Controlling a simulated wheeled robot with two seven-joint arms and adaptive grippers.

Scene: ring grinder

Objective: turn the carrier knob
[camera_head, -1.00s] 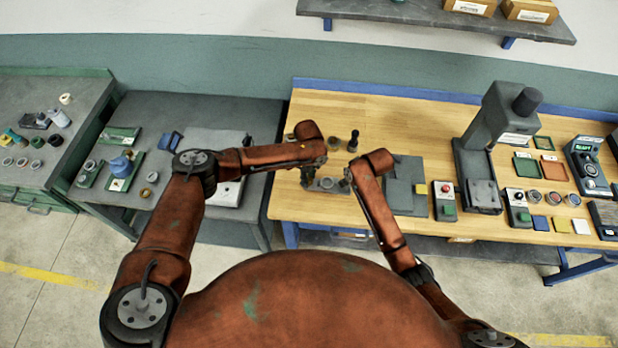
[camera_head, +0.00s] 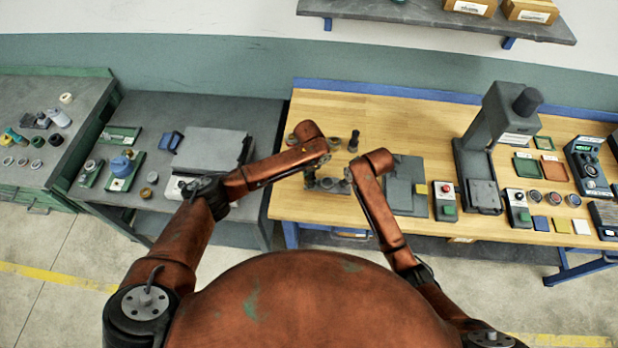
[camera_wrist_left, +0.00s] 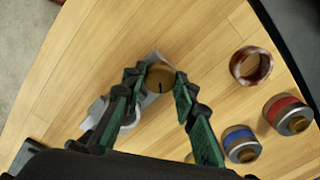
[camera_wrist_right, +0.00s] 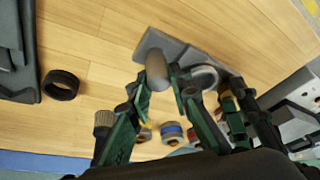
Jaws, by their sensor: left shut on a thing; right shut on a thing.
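The carrier is a small grey plate (camera_head: 326,187) near the front left of the wooden bench, with a pale ring on it. It also shows in the left wrist view (camera_wrist_left: 97,112). A brass knob with a dark mark line (camera_wrist_left: 159,77) stands at one end, between the fingertips of my left gripper (camera_wrist_left: 157,82), which is shut on it. My right gripper (camera_wrist_right: 163,84) is shut on a grey upright post (camera_wrist_right: 157,68) at the plate's other end. In the head view my left gripper (camera_head: 309,180) and right gripper (camera_head: 347,184) partly hide both ends.
Red-banded (camera_wrist_left: 287,114) and blue-banded (camera_wrist_left: 240,144) round pieces sit close to my left gripper. A grey flat block (camera_head: 407,187) and a button box (camera_head: 444,200) lie to the right.

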